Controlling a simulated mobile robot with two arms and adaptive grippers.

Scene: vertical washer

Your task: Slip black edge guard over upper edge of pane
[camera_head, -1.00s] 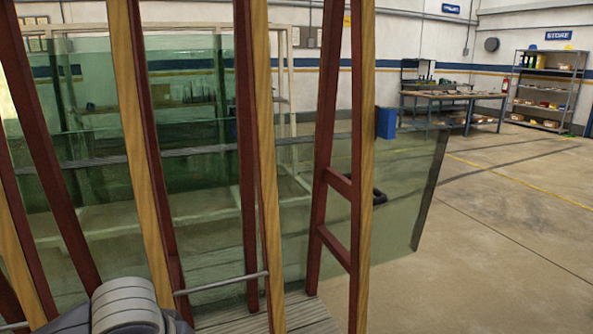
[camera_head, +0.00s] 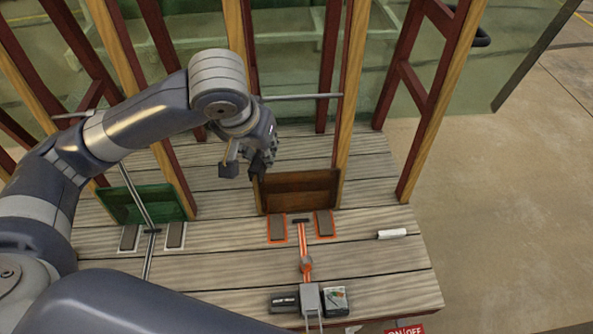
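A large greenish glass pane (camera_head: 545,25) stands behind the wooden uprights at the top right. Its upper edge is outside the current view. A dark strip runs along its right-hand edge, and a black loop-shaped handle (camera_head: 481,38) shows in front of it. I cannot pick out a separate black edge guard with certainty. My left gripper (camera_head: 244,170) hangs over the slatted deck, in front of the uprights. Its two dark fingertips are apart with nothing seen between them. My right gripper is not in view.
The slatted deck (camera_head: 380,255) carries a green tray (camera_head: 145,203), a brown wooden tray (camera_head: 300,190), orange-trimmed pads and a white marker-like stick (camera_head: 392,233). A small black box (camera_head: 284,302) sits near the front edge. Open concrete floor (camera_head: 520,220) lies to the right.

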